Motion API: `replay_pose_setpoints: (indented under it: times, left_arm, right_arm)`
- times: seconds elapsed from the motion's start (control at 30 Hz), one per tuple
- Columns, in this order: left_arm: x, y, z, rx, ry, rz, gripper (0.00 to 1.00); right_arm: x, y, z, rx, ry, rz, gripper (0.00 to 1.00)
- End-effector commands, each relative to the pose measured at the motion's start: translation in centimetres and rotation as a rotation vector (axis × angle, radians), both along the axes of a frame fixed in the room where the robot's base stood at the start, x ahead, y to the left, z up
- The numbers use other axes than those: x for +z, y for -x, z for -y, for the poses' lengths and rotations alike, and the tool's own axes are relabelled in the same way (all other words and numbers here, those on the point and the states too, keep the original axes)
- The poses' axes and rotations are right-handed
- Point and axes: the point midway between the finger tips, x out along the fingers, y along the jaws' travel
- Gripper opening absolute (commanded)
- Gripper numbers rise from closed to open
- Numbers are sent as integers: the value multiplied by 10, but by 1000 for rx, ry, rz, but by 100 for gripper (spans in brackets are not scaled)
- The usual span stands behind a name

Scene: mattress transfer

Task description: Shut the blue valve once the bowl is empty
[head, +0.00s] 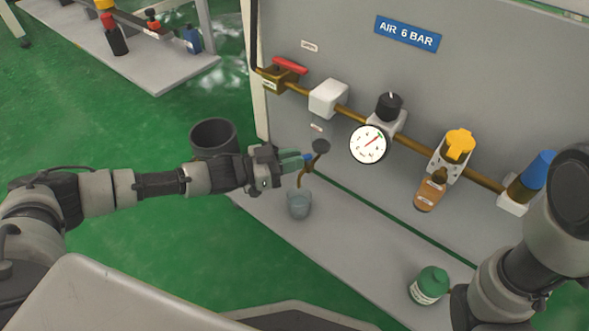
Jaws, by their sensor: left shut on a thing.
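A dark round piece (321,146) shows just past the fingertips.
A brass pipe along the panel carries a red-handled valve (289,65), a white block (328,98), a gauge (368,145) and a blue end piece (532,175). A dark bin (213,137) stands behind my left forearm.

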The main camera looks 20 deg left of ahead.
Motion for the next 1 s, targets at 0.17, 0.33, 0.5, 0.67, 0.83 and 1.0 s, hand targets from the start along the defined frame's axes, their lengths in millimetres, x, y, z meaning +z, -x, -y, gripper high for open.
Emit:
replay_pose_setpoints:
  times: [0.17, 0.33, 0.5, 0.67, 0.83, 1.0]
  left_arm:
    - [3, -8, -5, -155, -8, 2, 0]
    - [1, -13, -6, -316, -7, -3, 0]
    - [-3, -19, -7, -478, -4, -4, 0]
    - [-5, -24, -7, -623, -2, -3, 0]
    - [-5, -29, -6, -757, -1, -4, 0]
    - [-3, -32, -5, -862, 0, -4, 0]
  right_arm:
    - [6, 0, 0, 0, 1, 1, 43]
    - [11, 0, 0, 0, 1, 1, 43]
    - [4, 0, 0, 0, 1, 1, 43]
    - [-11, 0, 0, 0, 1, 1, 43]
    - [-26, 0, 0, 0, 1, 1, 43]
    - [-38, 0, 0, 0, 1, 1, 43]
